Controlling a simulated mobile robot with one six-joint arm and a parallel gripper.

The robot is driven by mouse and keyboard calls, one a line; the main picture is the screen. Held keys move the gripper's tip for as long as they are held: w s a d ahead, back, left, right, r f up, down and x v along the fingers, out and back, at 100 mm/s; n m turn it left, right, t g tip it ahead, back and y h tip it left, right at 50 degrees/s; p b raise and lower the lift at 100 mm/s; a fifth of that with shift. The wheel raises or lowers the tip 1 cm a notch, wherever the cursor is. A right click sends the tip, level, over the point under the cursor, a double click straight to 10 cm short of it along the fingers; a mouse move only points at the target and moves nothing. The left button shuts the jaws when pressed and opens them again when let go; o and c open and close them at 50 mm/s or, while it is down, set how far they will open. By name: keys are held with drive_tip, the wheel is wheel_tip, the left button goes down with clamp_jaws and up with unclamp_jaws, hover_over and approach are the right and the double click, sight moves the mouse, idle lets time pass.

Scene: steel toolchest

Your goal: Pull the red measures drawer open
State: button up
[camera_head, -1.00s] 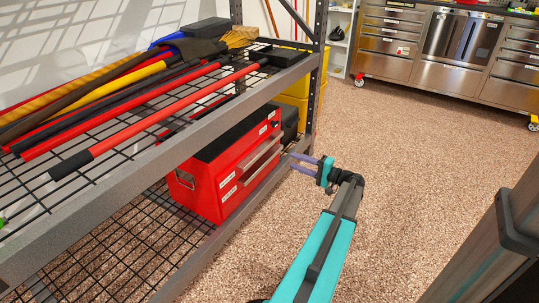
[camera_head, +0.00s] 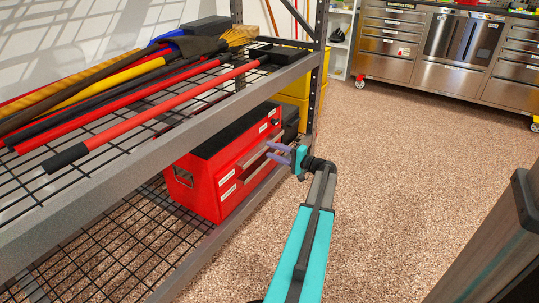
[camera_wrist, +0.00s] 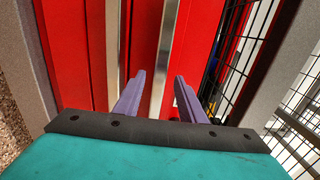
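The red toolchest (camera_head: 195,187) with a black top sits on the lower wire shelf in the head view. Its front carries silver drawer handles and white labels; the label words are too small to read. My gripper (camera_head: 280,153) is at the chest's front, near the right end of the handles. In the wrist view, the purple fingers of my gripper (camera_wrist: 160,88) are spread apart, one on each side of a silver handle bar (camera_wrist: 164,60). The handle runs between them with gaps visible. The red drawer fronts (camera_wrist: 190,40) fill the background. The drawers look closed.
The grey shelf upright (camera_head: 318,70) stands just beyond my gripper. The upper shelf edge (camera_head: 190,135) overhangs the chest, with long-handled tools on it. A lower shelf rail (camera_head: 215,240) runs before the chest. The speckled floor (camera_head: 400,180) to the right is clear.

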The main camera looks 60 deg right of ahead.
drive_tip(key=shift+w, duration=0.75)
clamp_jaws()
drive_tip(key=shift+a, duration=0.3)
